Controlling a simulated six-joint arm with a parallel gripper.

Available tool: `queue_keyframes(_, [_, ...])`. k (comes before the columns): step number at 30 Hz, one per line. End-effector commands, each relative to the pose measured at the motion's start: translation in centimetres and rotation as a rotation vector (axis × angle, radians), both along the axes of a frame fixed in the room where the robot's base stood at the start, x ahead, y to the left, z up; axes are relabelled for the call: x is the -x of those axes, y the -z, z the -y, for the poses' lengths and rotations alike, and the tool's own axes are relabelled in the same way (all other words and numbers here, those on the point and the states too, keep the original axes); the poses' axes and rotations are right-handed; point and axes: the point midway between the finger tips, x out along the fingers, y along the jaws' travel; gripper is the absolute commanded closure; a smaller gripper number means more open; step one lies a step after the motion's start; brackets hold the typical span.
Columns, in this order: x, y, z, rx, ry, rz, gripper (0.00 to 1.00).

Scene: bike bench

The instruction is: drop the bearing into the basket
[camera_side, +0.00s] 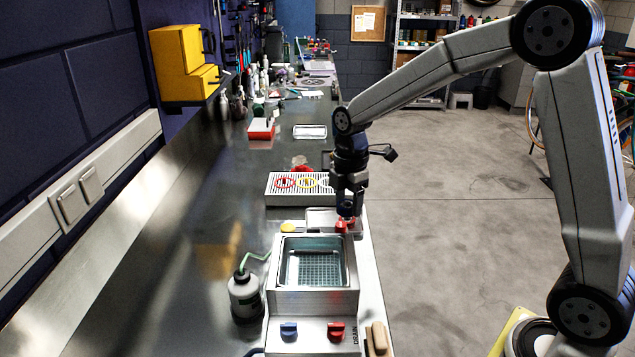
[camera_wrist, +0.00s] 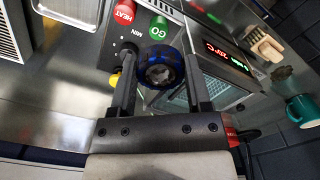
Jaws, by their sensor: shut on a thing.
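The bearing (camera_wrist: 160,72), a ring with a blue rim and grey centre, sits between the two fingers of my gripper (camera_wrist: 161,64) in the wrist view. My gripper is shut on it. In the side view my gripper (camera_side: 347,207) points down just behind the steel tank, towards its right side; the bearing cannot be made out there. The mesh basket (camera_side: 315,268) lies inside the open tank (camera_side: 312,300), in front of and below my gripper. In the wrist view part of the mesh (camera_wrist: 222,95) shows beyond the right finger.
A white rack (camera_side: 290,197) with red and yellow rings stands behind the tank. A dark bottle (camera_side: 245,296) with a green tube is left of it. A wooden-backed brush (camera_side: 379,338) lies at front right. Red HEAT (camera_wrist: 124,12) and green GO (camera_wrist: 158,28) controls are near the bearing.

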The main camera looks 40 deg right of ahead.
Motion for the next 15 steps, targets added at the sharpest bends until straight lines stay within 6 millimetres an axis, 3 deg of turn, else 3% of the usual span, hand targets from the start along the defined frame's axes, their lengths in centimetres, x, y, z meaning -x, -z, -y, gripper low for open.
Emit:
queue_keyframes(9, [2.0,-1.5,-7.5,0.000,-0.008,0.000,0.97])
queue_keyframes(15, [3.5,-2.1,-10.7,0.000,-0.005,0.000,0.97])
